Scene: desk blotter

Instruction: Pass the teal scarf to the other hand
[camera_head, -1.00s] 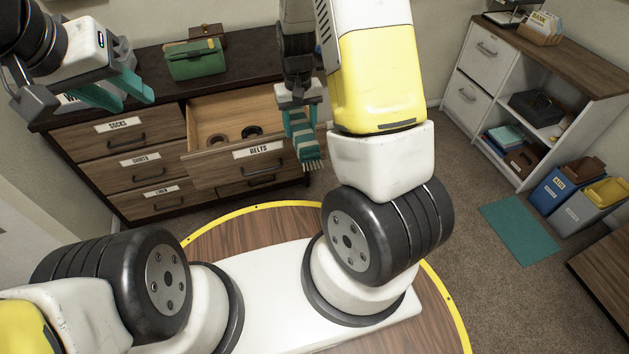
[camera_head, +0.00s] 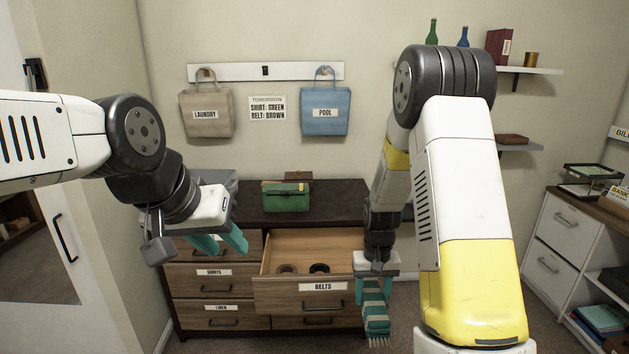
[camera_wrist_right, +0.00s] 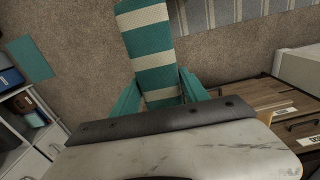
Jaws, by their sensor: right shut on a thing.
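The teal scarf (camera_head: 376,318) has pale stripes and a fringed end. It hangs from my right gripper (camera_head: 374,288), which is shut on it in front of the dresser's right end. The scarf also shows between the teal fingers in the right wrist view (camera_wrist_right: 155,60). My left gripper (camera_head: 219,244) is in front of the dresser's left part, apart from the scarf. Its two teal fingers stand apart with nothing seen between them, so it is open.
The open drawer (camera_head: 310,285) labelled belts juts out between my grippers and holds two dark rolled things. A green bag (camera_head: 286,197) stands on the dresser top (camera_head: 340,200). A laundry bag (camera_head: 206,112) and a pool bag (camera_head: 325,112) hang on the wall.

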